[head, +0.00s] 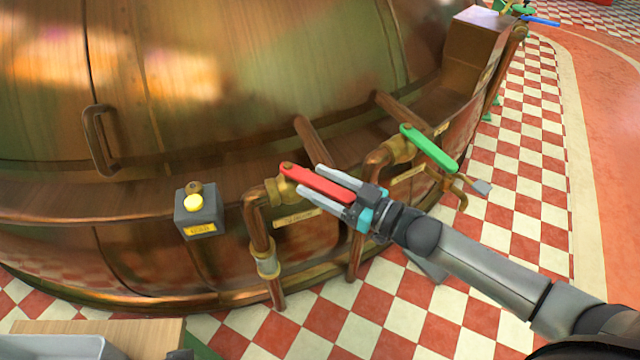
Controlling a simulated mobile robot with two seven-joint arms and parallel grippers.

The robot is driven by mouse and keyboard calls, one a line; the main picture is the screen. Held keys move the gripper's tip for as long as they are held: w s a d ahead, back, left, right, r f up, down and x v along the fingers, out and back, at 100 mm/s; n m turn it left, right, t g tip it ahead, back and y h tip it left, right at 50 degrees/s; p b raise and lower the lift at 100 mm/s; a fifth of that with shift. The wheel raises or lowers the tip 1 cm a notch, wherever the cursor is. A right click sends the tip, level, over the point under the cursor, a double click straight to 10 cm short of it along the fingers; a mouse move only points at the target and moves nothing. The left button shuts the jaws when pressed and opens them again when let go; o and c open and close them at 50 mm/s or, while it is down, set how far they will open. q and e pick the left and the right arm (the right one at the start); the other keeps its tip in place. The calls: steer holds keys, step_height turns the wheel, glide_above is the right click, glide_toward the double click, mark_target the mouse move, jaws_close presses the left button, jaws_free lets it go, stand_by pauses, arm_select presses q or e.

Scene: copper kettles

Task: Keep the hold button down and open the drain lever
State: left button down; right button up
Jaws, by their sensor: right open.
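A red lever (312,180) sits on a brass valve right of the box. My right gripper (308,181) is open, its two fingers on either side of the red lever; contact is unclear. A green lever (430,149) sits on another pipe farther right. The labels under the levers are too small to read, so which is the drain lever cannot be told. My left gripper is out of view.
The copper kettle (230,90) fills the back, with a bar handle (98,140). Pipes (262,225) stand out below the levers. A grey tray (55,347) on a wooden top is at the bottom left. The checkered floor (360,315) is open in front.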

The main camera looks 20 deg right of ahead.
steer(key=shift+w, duration=0.1)
jaws_close()
stand_by(0.5)
stand_by(0.9)
